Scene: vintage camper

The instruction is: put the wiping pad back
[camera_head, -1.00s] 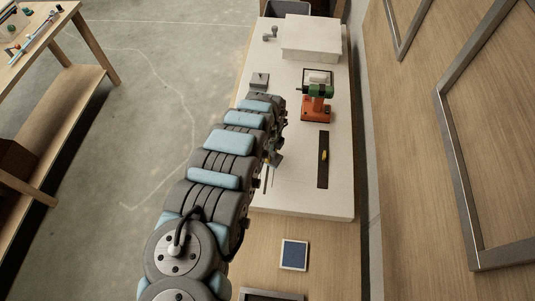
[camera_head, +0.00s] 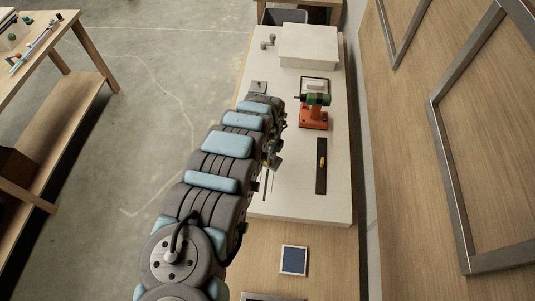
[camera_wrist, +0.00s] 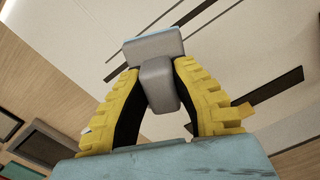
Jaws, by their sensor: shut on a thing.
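In the wrist view, the yellow ridged fingers of my gripper (camera_wrist: 160,100) are shut on the grey block-shaped grip of a thing I take to be the wiping pad (camera_wrist: 154,46). Its wider grey part, with a thin light-blue edge, lies beyond the fingertips. In the head view, my gripper (camera_head: 272,158) is low over the left side of the white worktop (camera_head: 290,203), mostly hidden by my arm. The held pad cannot be made out there. I cannot tell whether it touches the worktop.
An orange and green tool (camera_head: 314,112) stands on the worktop, with a dark strip (camera_head: 321,180) nearer. A small dark-outlined frame (camera_head: 327,81) and a white box (camera_head: 309,46) are farther back. A blue square in a pale frame (camera_head: 294,260) lies on the wooden surface in front.

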